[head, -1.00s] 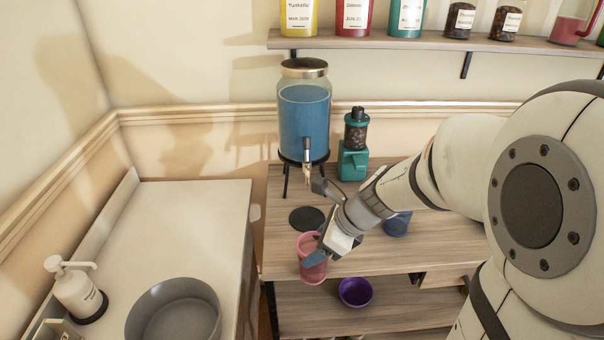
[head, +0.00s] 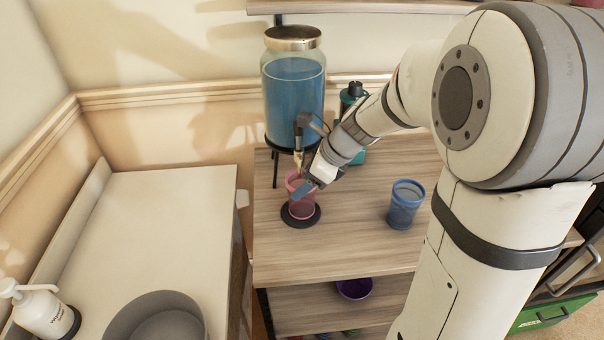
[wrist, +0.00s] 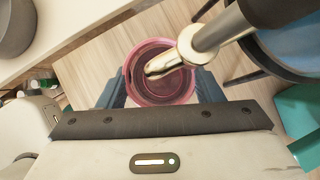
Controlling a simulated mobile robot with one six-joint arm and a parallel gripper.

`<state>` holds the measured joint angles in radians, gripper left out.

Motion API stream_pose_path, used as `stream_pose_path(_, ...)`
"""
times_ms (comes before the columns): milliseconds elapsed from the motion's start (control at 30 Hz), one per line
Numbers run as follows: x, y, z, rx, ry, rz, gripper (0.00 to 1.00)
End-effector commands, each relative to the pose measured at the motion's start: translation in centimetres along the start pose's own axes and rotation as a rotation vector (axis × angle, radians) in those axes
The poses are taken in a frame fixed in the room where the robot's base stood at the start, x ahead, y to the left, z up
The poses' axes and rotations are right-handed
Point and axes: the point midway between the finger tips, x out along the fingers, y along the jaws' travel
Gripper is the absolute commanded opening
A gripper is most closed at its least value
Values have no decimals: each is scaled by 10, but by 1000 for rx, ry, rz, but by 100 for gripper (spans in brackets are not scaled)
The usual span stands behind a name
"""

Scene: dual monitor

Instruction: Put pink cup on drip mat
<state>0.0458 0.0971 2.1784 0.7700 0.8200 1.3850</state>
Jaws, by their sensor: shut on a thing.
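The pink cup (head: 302,200) is upright at the black round drip mat (head: 300,217), over its middle in the head view. I cannot tell whether its base touches the mat. My gripper (head: 305,190) is shut on the pink cup near its upper part. In the wrist view, the cup (wrist: 140,92) shows from above between the two blue-grey fingers of my gripper (wrist: 161,88). The drip mat is hidden there. The dispenser's metal tap (wrist: 178,62) shows over part of the cup's opening.
A glass dispenser of blue liquid (head: 293,100) stands right behind the cup. A blue cup (head: 405,204) stands to the right on the wooden shelf (head: 340,250), with bare wood between. A purple bowl (head: 354,288) is on the lower shelf. A white counter (head: 160,220) is left.

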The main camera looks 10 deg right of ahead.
Motion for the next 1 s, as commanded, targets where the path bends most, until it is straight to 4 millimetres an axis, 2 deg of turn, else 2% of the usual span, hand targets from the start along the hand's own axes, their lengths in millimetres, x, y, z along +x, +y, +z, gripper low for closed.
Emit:
stream_pose_path(433, 6, 1, -1, -6, 0, 4, 24)
stream_pose_path(467, 5, 1, 0, -6, 0, 4, 62)
stream_pose_path(700, 5, 1, 0, -7, 0, 3, 82)
stream_pose_path(1000, 1, 1, 2, -8, 0, 3, 82)
